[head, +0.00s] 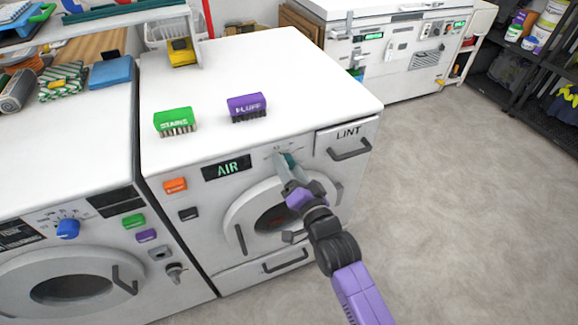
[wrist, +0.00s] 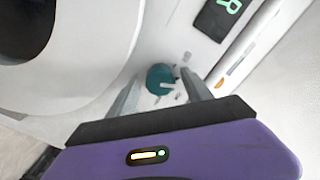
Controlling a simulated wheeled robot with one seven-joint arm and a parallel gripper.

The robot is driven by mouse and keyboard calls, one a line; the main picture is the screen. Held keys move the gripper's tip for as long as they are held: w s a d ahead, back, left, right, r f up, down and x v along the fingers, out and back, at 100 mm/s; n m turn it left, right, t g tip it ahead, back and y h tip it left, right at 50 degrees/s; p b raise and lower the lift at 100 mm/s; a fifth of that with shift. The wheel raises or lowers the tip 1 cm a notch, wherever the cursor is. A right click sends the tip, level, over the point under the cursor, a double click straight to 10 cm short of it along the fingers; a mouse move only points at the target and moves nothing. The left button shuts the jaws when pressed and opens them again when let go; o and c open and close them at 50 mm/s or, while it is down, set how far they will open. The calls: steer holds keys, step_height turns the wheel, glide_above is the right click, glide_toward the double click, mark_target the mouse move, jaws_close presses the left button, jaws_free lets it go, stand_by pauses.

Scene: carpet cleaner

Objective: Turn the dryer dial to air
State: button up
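The white dryer (head: 255,65) stands in the middle of the head view, and its display (head: 227,168) reads AIR. The teal dial (head: 291,160) is on its front panel, right of the display and partly hidden by my gripper. The dial shows more clearly in the wrist view (wrist: 160,79), with a lighter pointer mark and small marks around it. My gripper (head: 285,165) is at the dial. In the wrist view its fingers (wrist: 163,88) stand apart on either side of the dial, with visible gaps. I cannot tell how deep the fingertips reach around it.
The round dryer door (head: 240,210) bulges out just below the dial. The lint drawer (head: 347,145) with a grey handle is to the right. Green (head: 175,121) and purple (head: 246,107) brushes lie on top. A washer (head: 70,230) adjoins on the left. The floor at right is clear.

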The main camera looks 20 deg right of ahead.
stand_by(0.3)
steer(key=s+p, duration=0.2)
steer(key=s, duration=0.7)
stand_by(0.6)
steer(key=shift+c, duration=0.5)
stand_by(5.7)
